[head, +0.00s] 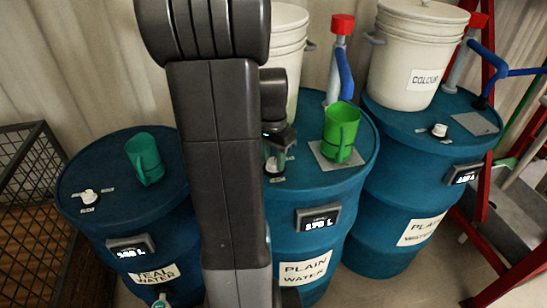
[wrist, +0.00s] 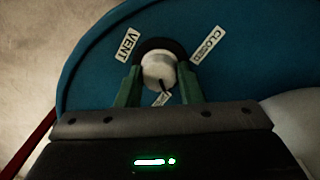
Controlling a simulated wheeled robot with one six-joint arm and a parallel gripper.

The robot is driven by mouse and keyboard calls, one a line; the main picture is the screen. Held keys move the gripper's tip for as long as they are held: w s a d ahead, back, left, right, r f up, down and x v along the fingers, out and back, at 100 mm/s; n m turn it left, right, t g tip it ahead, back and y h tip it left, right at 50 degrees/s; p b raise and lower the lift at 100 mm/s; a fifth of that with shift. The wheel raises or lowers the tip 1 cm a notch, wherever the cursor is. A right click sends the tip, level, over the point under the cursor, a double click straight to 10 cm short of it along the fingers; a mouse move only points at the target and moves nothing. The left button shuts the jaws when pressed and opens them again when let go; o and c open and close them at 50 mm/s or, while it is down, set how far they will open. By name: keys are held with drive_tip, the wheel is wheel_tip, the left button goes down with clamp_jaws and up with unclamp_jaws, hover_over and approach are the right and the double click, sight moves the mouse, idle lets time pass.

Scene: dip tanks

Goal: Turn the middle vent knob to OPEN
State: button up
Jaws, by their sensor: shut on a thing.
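The middle vent knob (wrist: 157,67) is white and round and sits on the blue drum top in the wrist view. My gripper (wrist: 158,77) is shut on it, with a green finger on each side. A dark pointer mark on the knob faces down in the picture, towards a small tag (wrist: 161,99) whose word I cannot read. A CLOSED tag (wrist: 208,46) lies to the upper right and a VENT tag (wrist: 128,45) to the upper left. In the head view my gripper (head: 275,163) is over the middle drum (head: 306,187) and mostly hides the knob.
A green jug (head: 342,131) stands on a grey plate right of my gripper. A white bucket (head: 290,35) stands behind it, beside a red-capped blue pipe (head: 345,75). The left drum (head: 100,160) holds a teal jug (head: 144,158); the right drum (head: 395,120) holds a COLOUR bucket (head: 412,55).

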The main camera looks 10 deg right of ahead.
sight(272, 159)
drive_tip(key=shift+m, duration=0.6)
drive_tip(key=o, duration=1)
wheel_tip(272, 159, up, 14)
drive_tip(key=shift+w, duration=0.15)
drive_tip(key=shift+a+f, duration=0.1)
